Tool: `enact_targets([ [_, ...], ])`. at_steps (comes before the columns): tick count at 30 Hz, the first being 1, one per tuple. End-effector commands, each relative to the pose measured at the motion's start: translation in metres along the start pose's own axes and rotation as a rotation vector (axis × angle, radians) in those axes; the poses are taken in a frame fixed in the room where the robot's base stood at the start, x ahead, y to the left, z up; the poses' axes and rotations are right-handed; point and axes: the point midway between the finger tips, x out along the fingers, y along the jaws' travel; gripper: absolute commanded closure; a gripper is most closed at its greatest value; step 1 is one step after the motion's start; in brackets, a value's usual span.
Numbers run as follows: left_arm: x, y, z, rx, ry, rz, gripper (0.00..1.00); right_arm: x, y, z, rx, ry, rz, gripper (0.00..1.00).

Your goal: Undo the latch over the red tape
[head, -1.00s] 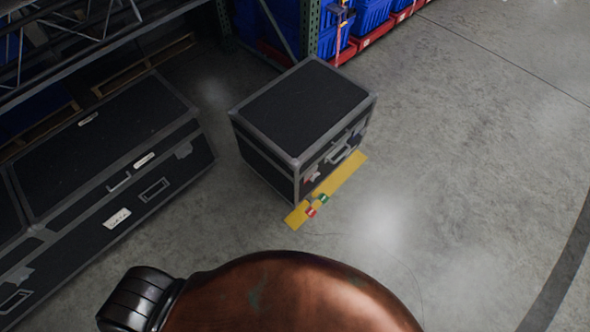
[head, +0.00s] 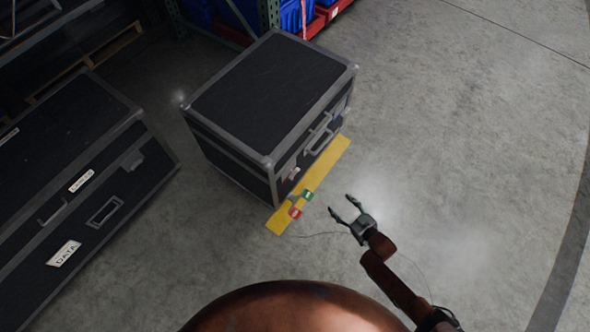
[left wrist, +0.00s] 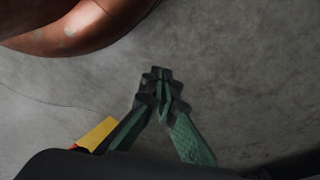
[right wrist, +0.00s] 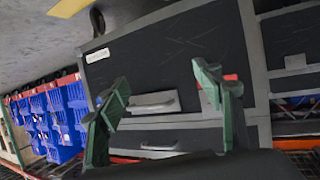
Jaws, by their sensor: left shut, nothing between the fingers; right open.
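A black case (head: 265,105) with grey metal edges stands on the floor in the head view. Its front has a grey handle (head: 319,136) and, near the left corner, a small latch with a pale reddish patch (head: 292,175); whether the latch is shut is too small to tell. My right gripper (head: 342,205) is open and empty, in front of the case and apart from it. The right wrist view shows a black case face with a handle (right wrist: 153,104) and a red patch (right wrist: 231,77) partly hidden by a finger. My left gripper (left wrist: 160,74) is shut and empty over bare floor.
A yellow strip (head: 330,160) with a red tag (head: 295,213) and a green tag (head: 307,195) lies on the floor along the case front. A long black case (head: 75,170) stands at left. Blue bins (head: 295,15) are behind. Floor at right is clear.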

Motion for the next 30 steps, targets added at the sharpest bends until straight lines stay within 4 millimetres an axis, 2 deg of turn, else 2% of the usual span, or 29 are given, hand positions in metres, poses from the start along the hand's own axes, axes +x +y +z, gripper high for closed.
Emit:
enact_targets([
  [1,0.002,0.004,-0.004,-0.006,-0.002,0.011,1.00,0.028,-0.010,-0.009,-0.014,0.064,-0.059,0.39],
  [3,-0.013,0.008,-0.017,-0.010,0.006,0.023,1.00,0.049,-0.024,-0.043,-0.025,0.155,-0.131,0.39],
  [6,-0.035,0.014,-0.031,-0.014,0.016,0.038,1.00,0.068,-0.045,-0.079,-0.034,0.256,-0.224,0.39],
  [10,-0.058,0.018,-0.044,-0.017,0.027,0.051,1.00,0.077,-0.065,-0.110,-0.036,0.339,-0.311,0.39],
  [14,-0.071,0.020,-0.050,-0.018,0.034,0.058,1.00,0.080,-0.075,-0.126,-0.035,0.378,-0.353,0.39],
  [17,-0.070,0.023,-0.054,-0.018,0.051,0.065,1.00,0.086,-0.080,-0.133,-0.034,0.388,-0.362,0.39],
  [30,-0.026,0.043,-0.082,-0.027,0.213,0.123,1.00,0.139,-0.101,-0.154,-0.034,0.386,-0.359,0.39],
])
